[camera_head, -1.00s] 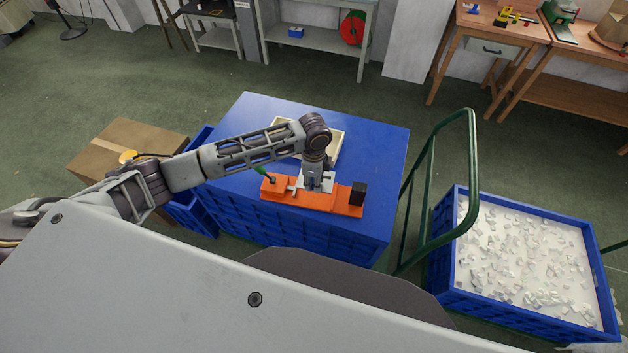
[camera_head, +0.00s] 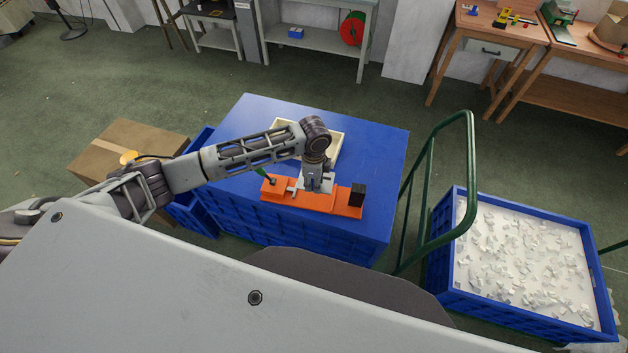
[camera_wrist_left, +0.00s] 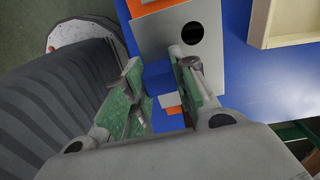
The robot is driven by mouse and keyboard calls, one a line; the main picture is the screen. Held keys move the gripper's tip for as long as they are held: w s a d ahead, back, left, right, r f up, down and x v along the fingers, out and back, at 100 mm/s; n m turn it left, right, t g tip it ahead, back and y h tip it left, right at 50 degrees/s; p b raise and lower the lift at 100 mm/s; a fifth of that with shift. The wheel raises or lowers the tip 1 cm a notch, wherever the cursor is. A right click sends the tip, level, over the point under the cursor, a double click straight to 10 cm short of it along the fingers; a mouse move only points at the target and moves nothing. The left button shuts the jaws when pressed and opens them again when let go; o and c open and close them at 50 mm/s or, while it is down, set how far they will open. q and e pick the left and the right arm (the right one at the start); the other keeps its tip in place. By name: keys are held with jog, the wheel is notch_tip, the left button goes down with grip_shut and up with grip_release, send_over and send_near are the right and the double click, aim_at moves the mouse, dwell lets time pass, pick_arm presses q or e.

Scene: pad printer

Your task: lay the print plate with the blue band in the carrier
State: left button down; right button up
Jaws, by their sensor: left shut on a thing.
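The print plate, a light grey plate with a round black hole, shows in the left wrist view (camera_wrist_left: 208,58) and as a pale patch in the head view (camera_head: 327,185). A blue block-like part (camera_wrist_left: 158,76), perhaps its blue band, is between the fingers. My left gripper (camera_head: 314,188) points down over the orange carrier (camera_head: 343,202) and is shut on the plate; it also shows in the left wrist view (camera_wrist_left: 163,72). The plate is over the carrier's middle; I cannot tell whether it touches.
The carrier is on a blue crate-like stand (camera_head: 375,150). A cream tray (camera_head: 341,143) lies behind my arm. A green cart handle (camera_head: 471,170) and blue bin (camera_head: 440,285) are right; a cardboard box (camera_head: 100,150) is left.

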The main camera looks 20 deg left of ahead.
aim_at(314, 202)
pick_arm(q)
jog(key=shift+f+b, duration=0.6)
jog(key=shift+f, duration=1.4)
jog(key=shift+f+b, duration=0.35)
jog(key=shift+f, duration=1.4)
jog(key=shift+f+b, duration=0.25)
jog(key=shift+b, duration=0.1)
jog(key=shift+f, duration=0.5)
jog(key=shift+f+b, duration=0.35)
jog(key=c, duration=1.3)
grip_release()
jog(key=shift+o, duration=1.1)
